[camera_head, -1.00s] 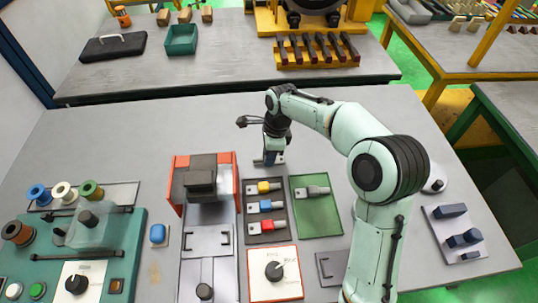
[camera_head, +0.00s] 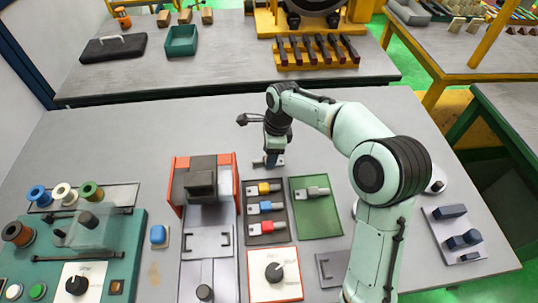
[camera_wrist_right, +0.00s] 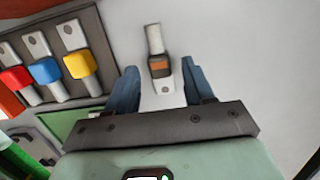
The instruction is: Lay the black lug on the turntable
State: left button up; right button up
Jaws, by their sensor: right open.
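The black lug (camera_wrist_right: 159,67) lies on the bare table in the right wrist view. It has a dark collar with an orange mark, a pale barrel and a flat holed tongue. My right gripper (camera_wrist_right: 159,70) is open, with one blue finger on each side of the lug and gaps between. In the head view, my right gripper (camera_head: 271,160) points down over the lug, whose tongue (camera_head: 281,162) shows beside it. A pale round disc (camera_head: 439,186), perhaps the turntable, is partly hidden behind my right arm. My left gripper is not in view.
A dark tray (camera_head: 251,241) holds yellow, blue and red lugs. A green mat (camera_head: 328,222) carries a grey lug. An orange-sided fixture (camera_head: 179,178) stands left of the gripper. The table behind the gripper is clear.

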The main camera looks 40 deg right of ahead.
notch_tip(320, 180, up, 10)
jog(key=d+p, duration=0.1)
jog(key=shift+s+p, duration=0.35)
jog(key=shift+s, duration=0.05)
jog(key=shift+o, duration=0.5)
jog(key=shift+d+r, duration=0.1)
jog(key=shift+r, duration=0.05)
jog(key=f+m, duration=0.2)
jog(key=m, duration=1)
jog(key=w+a+f+m+h, duration=0.1)
jog(key=f+m, duration=0.1)
jog(key=m, duration=1)
jog(key=a+f+m+g, duration=0.1)
jog(key=f+m, duration=0.1)
jog(key=m, duration=1)
jog(key=shift+w+h+p, duration=0.2)
jog(key=shift+h+p, duration=0.1)
jog(key=shift+p, duration=0.05)
jog(key=shift+s+f+b, duration=0.15)
jog(key=shift+f+b, duration=0.2)
jog(key=shift+f, duration=2.4)
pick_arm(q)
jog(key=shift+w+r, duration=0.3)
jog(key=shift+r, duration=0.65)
pick_arm(e)
grip_shut()
